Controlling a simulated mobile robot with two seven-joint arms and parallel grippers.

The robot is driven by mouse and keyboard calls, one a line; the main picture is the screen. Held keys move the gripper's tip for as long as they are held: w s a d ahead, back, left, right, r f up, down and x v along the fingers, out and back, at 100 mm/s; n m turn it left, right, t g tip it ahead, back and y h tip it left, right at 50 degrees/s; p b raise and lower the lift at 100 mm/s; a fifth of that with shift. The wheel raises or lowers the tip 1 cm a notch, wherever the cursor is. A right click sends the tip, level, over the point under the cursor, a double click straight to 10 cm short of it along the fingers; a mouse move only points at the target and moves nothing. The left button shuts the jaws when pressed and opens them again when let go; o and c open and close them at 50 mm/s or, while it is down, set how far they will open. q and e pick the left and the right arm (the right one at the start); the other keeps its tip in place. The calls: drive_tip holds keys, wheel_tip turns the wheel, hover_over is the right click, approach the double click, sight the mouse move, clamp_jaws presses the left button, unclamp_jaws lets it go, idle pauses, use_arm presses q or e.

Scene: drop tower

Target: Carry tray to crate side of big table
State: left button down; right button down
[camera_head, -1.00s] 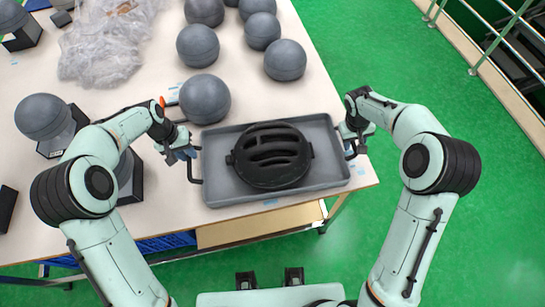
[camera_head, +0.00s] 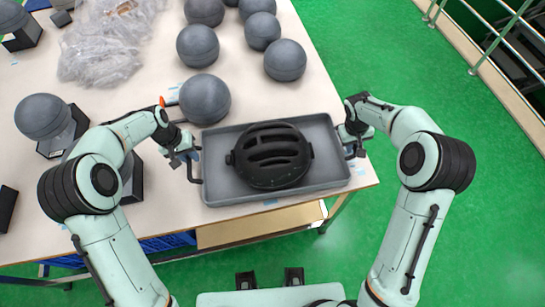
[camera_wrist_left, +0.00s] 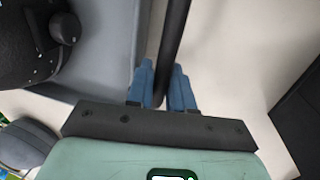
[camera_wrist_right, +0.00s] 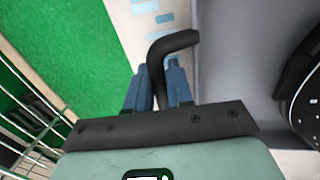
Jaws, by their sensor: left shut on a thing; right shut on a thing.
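A grey tray (camera_head: 222,191) with black side handles lies on the big table (camera_head: 150,90) at its near right corner. A black slotted helmet-like object (camera_head: 271,156) rests in the tray. My left gripper (camera_head: 189,152) is shut on the tray's left handle, and the handle bar (camera_wrist_left: 173,45) passes between the blue fingers (camera_wrist_left: 163,85) in the left wrist view. My right gripper (camera_head: 354,141) is shut on the right handle, whose bent black bar (camera_wrist_right: 168,48) shows between the fingers (camera_wrist_right: 157,88) in the right wrist view. No crate can be made out on the tabletop.
A grey ball (camera_head: 205,99) sits just behind the tray, with several more further back. Another ball on a black stand (camera_head: 43,116) is at the left. Crumpled clear plastic (camera_head: 100,50) lies at the back left. Green floor (camera_head: 440,90) is open on the right, before a railing.

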use_arm(q)
drive_tip(key=shift+r, duration=0.15)
use_arm(e)
drive_tip(key=shift+r, duration=0.15)
